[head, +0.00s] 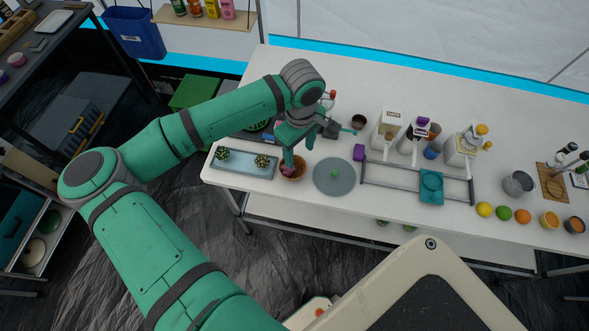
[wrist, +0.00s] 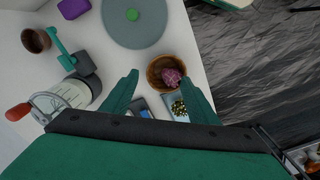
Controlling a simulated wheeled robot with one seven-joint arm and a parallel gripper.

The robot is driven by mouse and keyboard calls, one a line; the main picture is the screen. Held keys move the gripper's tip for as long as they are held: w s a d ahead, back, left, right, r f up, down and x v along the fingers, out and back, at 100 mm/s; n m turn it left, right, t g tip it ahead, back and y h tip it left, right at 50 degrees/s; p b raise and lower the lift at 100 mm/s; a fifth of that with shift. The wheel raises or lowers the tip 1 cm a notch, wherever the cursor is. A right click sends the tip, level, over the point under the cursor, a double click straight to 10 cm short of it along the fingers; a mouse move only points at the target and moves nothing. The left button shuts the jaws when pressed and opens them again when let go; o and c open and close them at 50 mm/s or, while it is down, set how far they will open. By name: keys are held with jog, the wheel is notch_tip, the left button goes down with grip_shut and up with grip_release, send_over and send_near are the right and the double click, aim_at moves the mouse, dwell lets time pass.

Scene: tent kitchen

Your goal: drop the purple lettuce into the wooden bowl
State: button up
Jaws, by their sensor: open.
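The purple lettuce (wrist: 172,77) lies inside the round wooden bowl (wrist: 152,70) in the wrist view. In the head view the bowl (head: 302,168) stands near the table's front edge, with a bit of the lettuce (head: 288,172) showing in it below my gripper (head: 288,158). In the wrist view my gripper (wrist: 160,82) is open, its two fingers spread apart with the bowl and lettuce beyond and between their tips. Nothing is held between the fingers. The exact height of the fingertips over the bowl is hard to tell.
A blue-grey tray (head: 243,170) with green spiky plants is left of the bowl. A round grey board (head: 335,183) is just right of it. A purple block (head: 358,152), a small brown cup (head: 358,121) and dispensers (head: 387,130) stand farther right and back.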

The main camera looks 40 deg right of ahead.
notch_tip(320, 180, up, 10)
jog(key=shift+r, duration=0.25)
dwell(0.6)
